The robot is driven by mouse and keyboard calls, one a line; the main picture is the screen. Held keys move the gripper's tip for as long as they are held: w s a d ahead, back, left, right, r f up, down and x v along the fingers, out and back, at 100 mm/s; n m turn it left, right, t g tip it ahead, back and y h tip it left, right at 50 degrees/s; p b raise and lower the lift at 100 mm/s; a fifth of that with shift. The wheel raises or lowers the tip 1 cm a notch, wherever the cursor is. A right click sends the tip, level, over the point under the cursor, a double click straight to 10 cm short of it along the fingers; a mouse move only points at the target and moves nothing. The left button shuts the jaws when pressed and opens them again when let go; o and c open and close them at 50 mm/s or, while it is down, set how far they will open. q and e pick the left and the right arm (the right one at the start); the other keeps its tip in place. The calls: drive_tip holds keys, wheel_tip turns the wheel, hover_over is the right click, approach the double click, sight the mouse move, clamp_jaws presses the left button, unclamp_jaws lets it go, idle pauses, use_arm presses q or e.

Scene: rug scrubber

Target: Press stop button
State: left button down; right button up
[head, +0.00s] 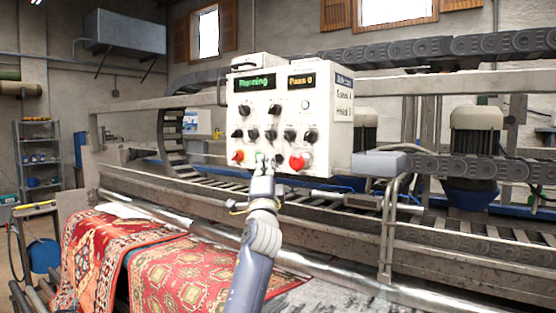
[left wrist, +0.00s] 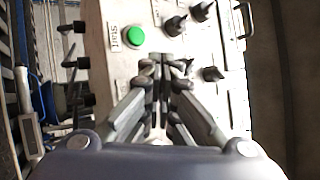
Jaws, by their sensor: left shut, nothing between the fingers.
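The white control panel (head: 285,115) stands in the middle of the head view. A red control (head: 238,156) sits at its lower left and a larger red knob (head: 296,162) at its lower right. No stop label is readable, so I cannot tell which control is the stop button; it may be hidden by my gripper. My left gripper (head: 263,167) is in front of the panel's lower edge, between the red controls. In the left wrist view my left gripper (left wrist: 161,65) is shut and empty, its tips close to the panel, beside a green button (left wrist: 135,36) labelled Start. Contact cannot be told.
The panel's displays read Running (head: 255,82) and Pass 0 (head: 301,81). Several black knobs (left wrist: 175,25) surround the fingertips. Below, a red patterned rug (head: 180,270) lies by a metal roller (head: 400,292). A shelf (head: 40,155) stands at the far left.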

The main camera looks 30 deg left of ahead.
use_arm(q)
drive_tip(key=shift+w, duration=0.15)
drive_tip(key=shift+w+b, duration=0.65)
drive_tip(key=shift+b, duration=0.05)
idle(0.7)
drive_tip(key=shift+s, duration=0.1)
idle(0.4)
drive_tip(key=shift+s+p, duration=0.65)
drive_tip(key=shift+s, duration=0.05)
